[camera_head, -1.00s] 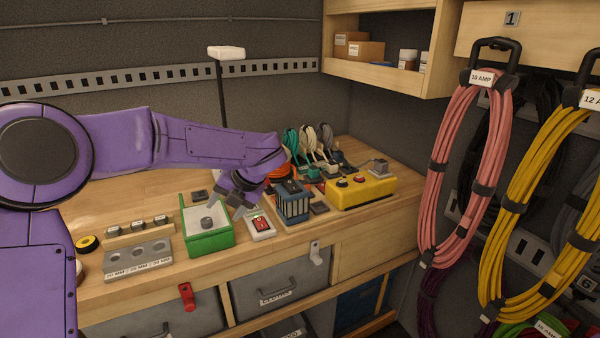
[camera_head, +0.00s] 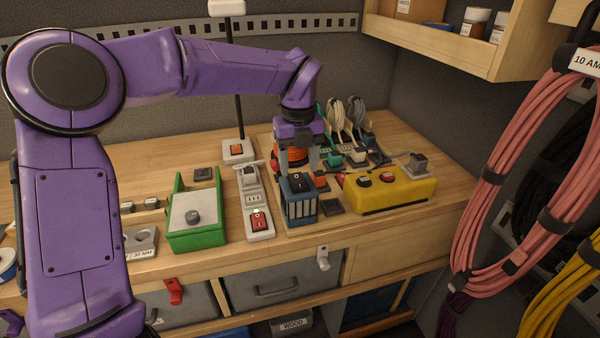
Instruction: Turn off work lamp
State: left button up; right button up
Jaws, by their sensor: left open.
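The work lamp has a white head (camera_head: 227,7), cut by the top edge, on a thin black post. Its pale base (camera_head: 229,157) stands at the back of the bench, with an orange rocker switch (camera_head: 237,150) on it. Whether the lamp is lit cannot be told. My left gripper (camera_head: 298,166) points down, open, right over the blue ribbed box with a black switch (camera_head: 298,183). It is right of the lamp base and apart from it; contact with the box cannot be told. My right gripper is not in view.
A white power strip (camera_head: 253,198) with a red switch (camera_head: 258,220) and a plug lies in front of the lamp. A green box (camera_head: 197,238) stands left, a yellow control box (camera_head: 390,193) right. Cord coils (camera_head: 505,170) hang at far right.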

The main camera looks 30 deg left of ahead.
aim_at(300, 184)
pick_arm(q)
jog(key=f, duration=0.4)
jog(key=shift+w+f, duration=0.25)
jog(key=shift+w, duration=0.1)
jog(key=shift+s+r, duration=0.1)
jog(key=shift+s, duration=0.1)
jog(key=c, duration=1.1)
jog(key=shift+o, duration=0.2)
jog(key=h+p, duration=0.1)
jog(key=p, duration=0.1)
jog(key=g+p, duration=0.1)
jog(key=p, duration=0.1)
jog(key=shift+w+a+r+g+h, duration=0.3)
jog(key=shift+r+h, duration=0.1)
jog(key=shift+w+a+f+g+h+p, duration=0.1)
jog(key=shift+a+f+g+h+p, duration=0.1)
jog(key=shift+g+h+p, duration=0.3)
jog(key=shift+d, duration=0.15)
jog(key=o, duration=1.1)
jog(key=shift+f, duration=0.1)
jog(key=shift+c, duration=0.2)
